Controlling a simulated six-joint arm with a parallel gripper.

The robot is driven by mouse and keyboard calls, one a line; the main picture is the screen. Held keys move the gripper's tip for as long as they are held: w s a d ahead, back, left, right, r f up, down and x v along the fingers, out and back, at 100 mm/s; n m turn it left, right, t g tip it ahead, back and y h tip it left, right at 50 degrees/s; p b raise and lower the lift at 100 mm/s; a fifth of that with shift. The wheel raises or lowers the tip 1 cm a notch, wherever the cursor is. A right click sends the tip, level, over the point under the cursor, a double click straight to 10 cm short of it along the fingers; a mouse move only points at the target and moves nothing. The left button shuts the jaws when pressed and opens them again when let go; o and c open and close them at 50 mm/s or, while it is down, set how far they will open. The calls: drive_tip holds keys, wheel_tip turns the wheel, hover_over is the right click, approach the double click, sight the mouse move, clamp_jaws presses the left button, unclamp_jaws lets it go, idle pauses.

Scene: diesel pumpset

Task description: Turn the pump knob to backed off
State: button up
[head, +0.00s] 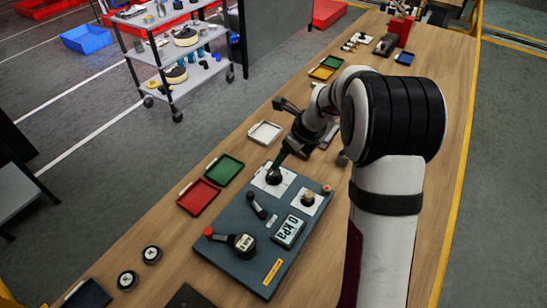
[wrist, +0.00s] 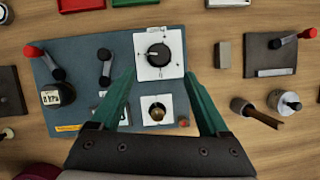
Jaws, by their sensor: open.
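A black round knob (wrist: 158,54) sits on a white square plate (wrist: 140,70) at the top of the blue-grey pump board (wrist: 80,75). A light pointer mark shows on the knob's left side; labels on the plate are too small to read. The knob also shows in the head view (head: 274,177). A brass knob (wrist: 157,112) stands on a second white plate below it. In the head view my gripper (head: 279,164) is close by the black knob; contact cannot be told.
Red (head: 198,197) and green (head: 224,170) trays lie to the left. A grey block (wrist: 222,55) and another lever board (wrist: 270,55) lie to the right in the wrist view.

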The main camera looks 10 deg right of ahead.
sight(275, 172)
drive_tip(key=x, duration=0.9)
drive_tip(key=shift+s, duration=0.1)
drive_tip(key=shift+r, duration=0.1)
clamp_jaws()
